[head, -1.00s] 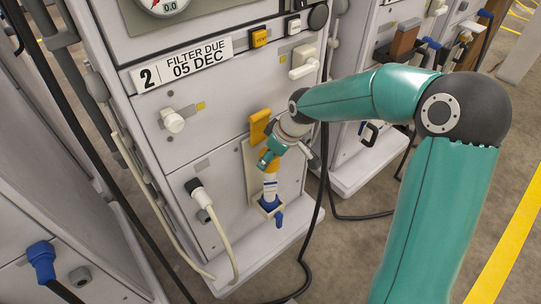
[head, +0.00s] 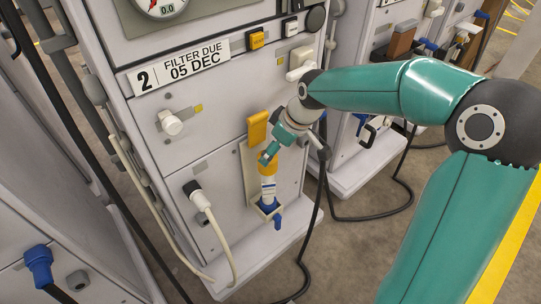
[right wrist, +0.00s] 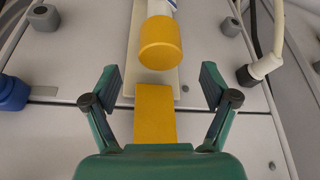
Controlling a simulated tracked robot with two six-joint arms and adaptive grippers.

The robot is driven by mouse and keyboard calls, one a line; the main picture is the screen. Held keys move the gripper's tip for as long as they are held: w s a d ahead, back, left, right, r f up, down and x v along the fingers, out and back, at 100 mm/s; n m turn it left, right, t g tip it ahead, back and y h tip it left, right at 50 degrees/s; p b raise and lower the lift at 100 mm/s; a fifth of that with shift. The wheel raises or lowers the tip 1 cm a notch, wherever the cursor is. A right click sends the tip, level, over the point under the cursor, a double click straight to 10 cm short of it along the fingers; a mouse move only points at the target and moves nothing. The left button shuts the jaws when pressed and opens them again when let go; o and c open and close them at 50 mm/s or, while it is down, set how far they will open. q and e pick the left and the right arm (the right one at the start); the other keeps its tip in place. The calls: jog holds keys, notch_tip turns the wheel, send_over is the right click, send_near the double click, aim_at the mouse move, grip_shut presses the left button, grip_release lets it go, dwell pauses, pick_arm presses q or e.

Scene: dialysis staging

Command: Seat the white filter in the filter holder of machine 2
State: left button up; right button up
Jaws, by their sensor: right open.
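The white filter (head: 268,188) stands upright at the front of machine 2 (head: 205,120). Its yellow cap (right wrist: 160,42) faces my right wrist camera, with a bit of white body (right wrist: 162,7) beyond. The holder has a pale back plate (head: 250,172), a yellow block (head: 257,128) at its top and a lower bracket around the filter's blue end (head: 268,207). My right gripper (head: 268,155) is just above the cap; in the right wrist view its fingers (right wrist: 160,90) are spread and empty, apart from the cap. The yellow block (right wrist: 155,112) shows between them. My left gripper is out of view.
A white hose plug (head: 198,192) and a white knob (head: 171,122) stick out left of the holder. A black cable (head: 317,205) hangs right of it. Another machine (head: 360,150) stands behind on the right.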

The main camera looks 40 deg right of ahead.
jog(key=v, duration=0.6)
jog(key=shift+r, duration=0.15)
